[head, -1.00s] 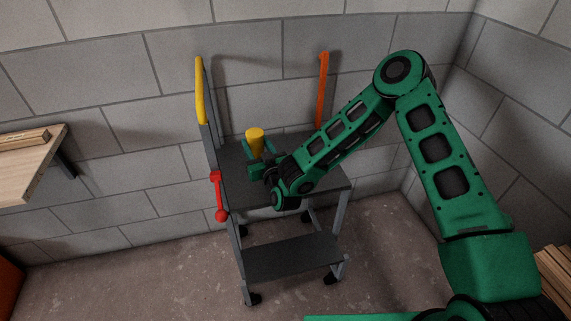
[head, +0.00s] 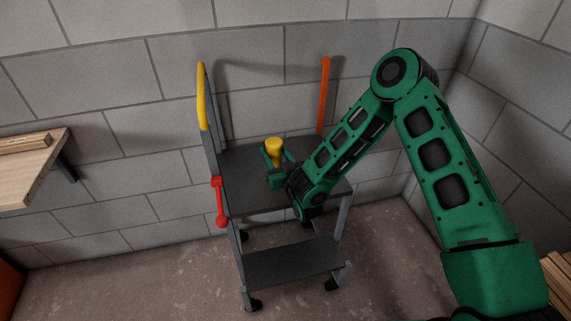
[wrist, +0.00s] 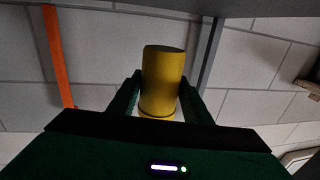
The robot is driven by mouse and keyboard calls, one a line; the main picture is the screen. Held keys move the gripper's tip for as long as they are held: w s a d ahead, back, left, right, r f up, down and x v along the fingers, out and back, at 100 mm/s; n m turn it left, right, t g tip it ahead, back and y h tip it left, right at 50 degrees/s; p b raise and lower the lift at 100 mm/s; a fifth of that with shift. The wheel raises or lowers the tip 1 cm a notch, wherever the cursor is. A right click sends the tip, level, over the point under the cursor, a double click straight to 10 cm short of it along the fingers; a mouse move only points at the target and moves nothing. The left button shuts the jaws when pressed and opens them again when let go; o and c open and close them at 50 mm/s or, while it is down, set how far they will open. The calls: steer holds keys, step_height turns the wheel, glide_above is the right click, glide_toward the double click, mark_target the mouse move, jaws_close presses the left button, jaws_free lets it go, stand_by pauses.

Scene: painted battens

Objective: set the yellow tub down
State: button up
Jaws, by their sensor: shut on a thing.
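The yellow tub (head: 274,146) is in my gripper (head: 274,157), over the dark top platform (head: 245,197) of a wheeled step stand in the head view. The green fingers stand on either side of it. In the wrist view the tub (wrist: 162,75) sits between the two fingers (wrist: 160,97), with its far end clear of them. A dark surface edge runs along the top of that view, with a gap in the picture between it and the tub. My gripper hides the tub's lower part in the head view, so I cannot tell whether it touches the platform.
The stand has a yellow-topped post (head: 202,95) at left, an orange post (head: 324,95) at back right and a red lever (head: 220,203) on its left side. A lower step (head: 285,263) is bare. A wooden shelf (head: 30,175) is at left. Block walls stand close behind.

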steer(key=w+d+f, duration=0.2)
steer(key=d, duration=0.1)
steer(key=shift+w+d+f, duration=0.3)
steer(key=shift+w, duration=0.1)
steer(key=shift+f, duration=2.05)
steer(key=o, duration=1.3)
steer(key=shift+f, duration=0.1)
steer(key=v, duration=1.2)
steer(key=shift+s, duration=0.1)
